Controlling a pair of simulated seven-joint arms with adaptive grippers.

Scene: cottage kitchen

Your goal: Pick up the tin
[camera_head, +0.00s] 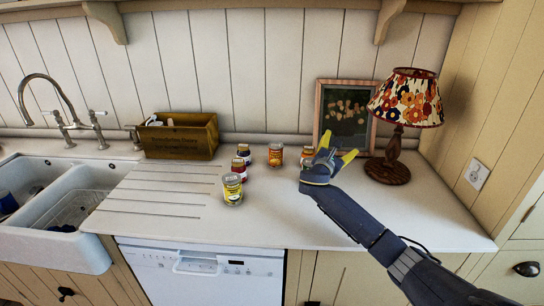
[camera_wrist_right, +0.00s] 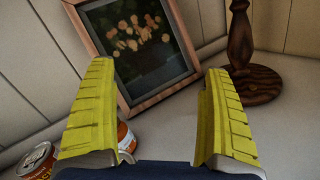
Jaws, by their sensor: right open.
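Two tin-like cans stand upright on the white worktop. A yellow-and-white tin (camera_head: 232,189) is nearest the front edge. An orange-labelled tin (camera_head: 275,155) stands further back; a ring-topped can (camera_wrist_right: 37,161), seemingly the same one, shows at the lower left of the right wrist view. My right gripper (camera_head: 338,149) is open and empty above the worktop, right of both tins, with its yellow fingers (camera_wrist_right: 157,75) pointing toward the picture frame. A jar with an orange label (camera_wrist_right: 126,138) is partly hidden behind its left finger. My left gripper is not in view.
Two small jars (camera_head: 240,168) (camera_head: 244,152) stand by the yellow tin, and another jar (camera_head: 307,153) is close by my right gripper. A framed picture (camera_head: 345,112) and a lamp (camera_head: 390,160) stand at right. A wooden box (camera_head: 178,137) and sink (camera_head: 62,235) are left.

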